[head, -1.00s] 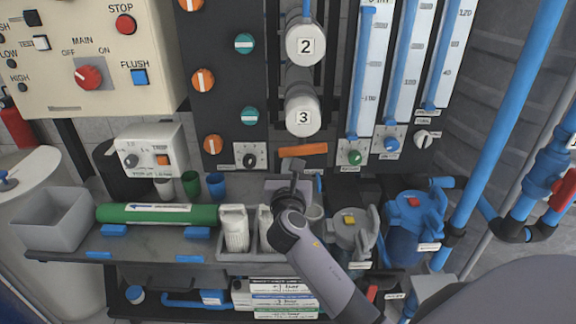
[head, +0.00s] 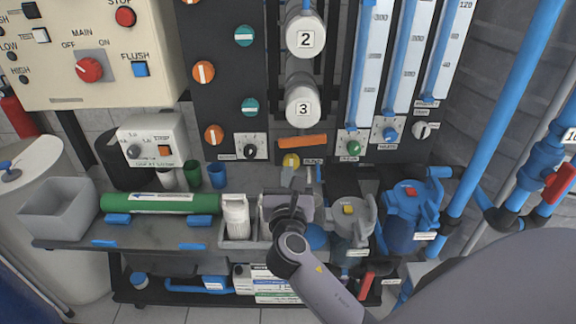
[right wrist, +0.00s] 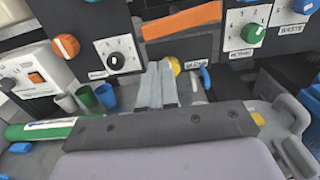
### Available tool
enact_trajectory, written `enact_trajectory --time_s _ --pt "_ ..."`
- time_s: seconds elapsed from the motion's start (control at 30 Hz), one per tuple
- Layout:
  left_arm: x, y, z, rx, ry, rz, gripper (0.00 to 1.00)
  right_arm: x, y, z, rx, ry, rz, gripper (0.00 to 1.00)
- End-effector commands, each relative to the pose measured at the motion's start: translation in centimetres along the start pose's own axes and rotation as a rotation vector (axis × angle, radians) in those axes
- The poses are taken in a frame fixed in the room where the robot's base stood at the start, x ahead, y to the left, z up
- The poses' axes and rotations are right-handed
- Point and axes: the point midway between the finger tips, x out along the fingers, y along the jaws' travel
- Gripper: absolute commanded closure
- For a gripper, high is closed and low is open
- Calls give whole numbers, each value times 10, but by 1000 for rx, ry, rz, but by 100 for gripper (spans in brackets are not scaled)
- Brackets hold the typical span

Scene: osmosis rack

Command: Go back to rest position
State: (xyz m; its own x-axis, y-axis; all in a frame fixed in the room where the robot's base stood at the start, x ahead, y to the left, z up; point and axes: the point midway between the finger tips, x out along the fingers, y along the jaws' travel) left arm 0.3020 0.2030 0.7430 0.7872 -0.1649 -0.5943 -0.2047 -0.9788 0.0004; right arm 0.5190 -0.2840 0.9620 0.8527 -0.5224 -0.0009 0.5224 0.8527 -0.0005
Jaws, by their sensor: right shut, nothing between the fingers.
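My right gripper (head: 296,188) is over the middle of the shelf, in front of the rack's lower panel. Its arm comes in from the lower right. In the right wrist view its two grey fingers (right wrist: 157,86) lie together, shut and empty, pointing at the panel near a yellow knob (right wrist: 175,66). The yellow knob also shows in the head view (head: 291,161), just beyond the fingers. My left gripper is not in view.
A white bottle (head: 236,222) stands in a grey holder left of my right gripper. A green cylinder (head: 160,203) lies farther left by a grey bin (head: 58,209). A grey-lidded housing (head: 350,226) and a blue one (head: 408,212) stand to the right. An orange handle (head: 302,141) is above.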

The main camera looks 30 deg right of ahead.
Motion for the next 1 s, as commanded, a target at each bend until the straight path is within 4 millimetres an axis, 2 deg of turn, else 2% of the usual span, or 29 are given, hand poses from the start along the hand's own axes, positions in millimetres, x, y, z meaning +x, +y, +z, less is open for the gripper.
enact_trajectory --time_s 0.2,0.73,0.87,1.0 --pt "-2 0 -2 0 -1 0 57 -11 0 1 1 -1 0 100" --pt "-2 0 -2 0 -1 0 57 -12 0 -4 23 11 6 100" --pt "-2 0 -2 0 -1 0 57 -20 -2 -30 179 89 43 100" --pt "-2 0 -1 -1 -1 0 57 -43 -4 -76 513 255 80 100"
